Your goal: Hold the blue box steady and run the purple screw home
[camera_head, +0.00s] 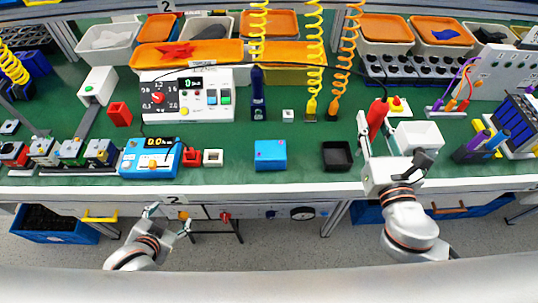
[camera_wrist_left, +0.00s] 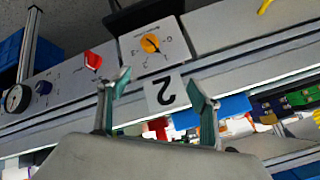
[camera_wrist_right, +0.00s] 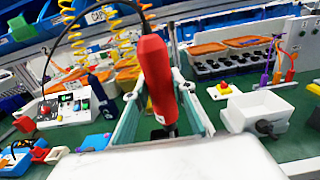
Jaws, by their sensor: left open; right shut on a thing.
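The blue box (camera_head: 270,154) sits on the green mat near the table's front edge, with small marks on its top too small to tell apart. I cannot make out the purple screw. It also shows at the lower left of the right wrist view (camera_wrist_right: 95,142). My right gripper (camera_head: 376,127) is shut on a red-handled tool (camera_head: 376,113), apart from the box and to its right. The tool stands upright between the fingers in the right wrist view (camera_wrist_right: 156,75). My left gripper (camera_head: 169,218) is open and empty, in front of the table edge and left of the box.
A black tray (camera_head: 336,156) stands right of the box, and a white bin (camera_head: 418,136) beyond it. A blue meter (camera_head: 150,157) and a small white square part (camera_head: 213,158) stand to the left. Mat around the box is clear. Front-panel knobs (camera_wrist_left: 150,43) face my left gripper.

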